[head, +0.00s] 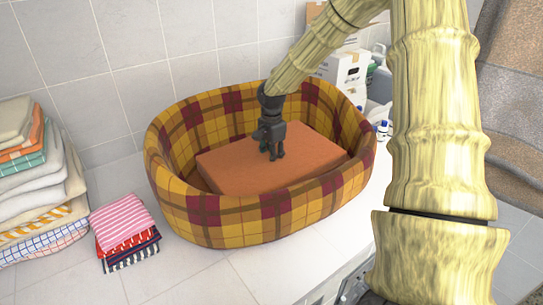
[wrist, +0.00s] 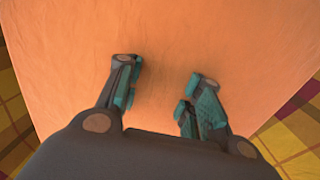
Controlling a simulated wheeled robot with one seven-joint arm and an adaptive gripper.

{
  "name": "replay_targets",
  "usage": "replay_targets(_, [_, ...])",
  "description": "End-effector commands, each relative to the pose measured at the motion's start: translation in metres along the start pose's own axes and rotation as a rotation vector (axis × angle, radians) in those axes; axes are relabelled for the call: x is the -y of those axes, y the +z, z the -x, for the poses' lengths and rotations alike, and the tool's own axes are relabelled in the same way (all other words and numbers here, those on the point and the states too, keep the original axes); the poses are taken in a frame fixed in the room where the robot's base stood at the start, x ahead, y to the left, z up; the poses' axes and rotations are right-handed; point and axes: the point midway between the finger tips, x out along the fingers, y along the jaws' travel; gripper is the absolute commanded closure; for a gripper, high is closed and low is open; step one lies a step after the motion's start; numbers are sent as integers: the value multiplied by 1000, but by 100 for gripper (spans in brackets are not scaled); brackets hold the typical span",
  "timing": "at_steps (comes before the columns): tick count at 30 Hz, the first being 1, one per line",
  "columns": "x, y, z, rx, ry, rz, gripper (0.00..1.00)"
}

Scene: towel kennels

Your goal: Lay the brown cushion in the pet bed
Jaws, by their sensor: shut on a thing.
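The brown cushion (head: 240,170), an orange-brown flat block, is inside the walls of the plaid pet bed (head: 240,222) in the head view. Its near edge is hidden behind the bed's front rim, and I cannot tell whether its underside touches the bed floor. My gripper (head: 274,154) is over the cushion's top, pointing down, shut on it. In the wrist view the cushion (wrist: 165,40) fills most of the picture, with my two fingertips (wrist: 160,85) against its face, a gap between them. The bed's plaid (wrist: 295,135) shows at the edges.
A tall stack of folded towels (head: 35,180) stands at the left. A smaller pile of pink, red and striped towels (head: 122,228) lies beside the bed. White boxes (head: 345,70) and bottles stand behind at the right. White counter is clear in front of the bed.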

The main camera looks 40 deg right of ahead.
Motion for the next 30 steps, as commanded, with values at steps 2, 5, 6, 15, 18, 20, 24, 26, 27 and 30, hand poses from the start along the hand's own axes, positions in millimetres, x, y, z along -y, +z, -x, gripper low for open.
replay_targets(2, [-1,0,-2,0,3,3,57])
replay_targets(5, [-1,0,-2,0,3,2,43])
replay_targets(6, [-1,0,-1,0,3,2,43])
replay_targets(15, [0,0,2,-1,1,0,43])
replay_targets(18, [0,0,8,-2,0,0,43])
replay_targets(20, [0,0,14,-2,0,0,43])
replay_targets(24, [0,0,35,-3,-2,0,43])
replay_targets(26, [1,0,46,-3,-4,-1,43])
replay_targets(27, [1,0,53,-3,-2,0,43])
replay_targets(30, [0,0,71,-3,-2,-1,43])
